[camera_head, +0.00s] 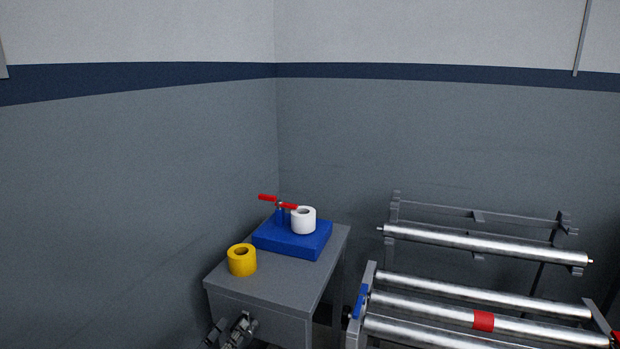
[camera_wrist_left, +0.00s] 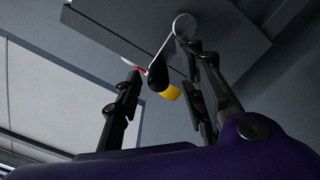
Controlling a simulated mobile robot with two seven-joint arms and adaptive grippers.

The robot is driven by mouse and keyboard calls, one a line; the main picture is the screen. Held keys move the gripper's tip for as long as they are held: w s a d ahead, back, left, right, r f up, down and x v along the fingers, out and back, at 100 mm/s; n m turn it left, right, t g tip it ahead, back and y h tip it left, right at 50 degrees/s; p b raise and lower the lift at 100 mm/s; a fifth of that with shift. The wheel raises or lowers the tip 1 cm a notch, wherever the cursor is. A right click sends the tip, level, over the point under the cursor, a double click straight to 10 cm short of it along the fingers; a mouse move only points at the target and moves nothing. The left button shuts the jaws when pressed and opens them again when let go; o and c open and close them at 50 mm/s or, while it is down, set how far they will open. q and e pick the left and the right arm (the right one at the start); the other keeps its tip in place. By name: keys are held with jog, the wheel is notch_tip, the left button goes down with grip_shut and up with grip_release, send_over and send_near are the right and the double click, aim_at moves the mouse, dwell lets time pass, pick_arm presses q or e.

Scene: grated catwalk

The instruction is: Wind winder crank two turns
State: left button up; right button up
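In the left wrist view a crank with a pale round hub (camera_wrist_left: 185,24), a thin light arm and a black grip (camera_wrist_left: 157,78) is at a flat grey face. I take it for the winder crank; I cannot pick it out in the head view. My left gripper (camera_wrist_left: 160,82) is open, and the black grip appears between its fingers in the picture; I cannot tell whether they touch. In the head view the left gripper (camera_head: 232,330) is low by the near side of a grey cabinet (camera_head: 262,287). My right gripper is not in view.
On the cabinet top are a yellow roll (camera_head: 242,261) and a blue base (camera_head: 312,243) with a white roll (camera_head: 303,222) and a red handle (camera_head: 267,198). A rack of metal rollers (camera_head: 440,304) stands to the right. Walls close the left and back.

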pick_arm(q)
jog(key=p+v, duration=0.3)
jog(key=v, duration=0.4)
jog(key=shift+s, duration=0.3)
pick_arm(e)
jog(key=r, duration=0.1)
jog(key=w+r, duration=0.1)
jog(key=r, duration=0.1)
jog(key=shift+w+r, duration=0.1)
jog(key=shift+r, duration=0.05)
pick_arm(q)
jog(key=shift+r, duration=0.15)
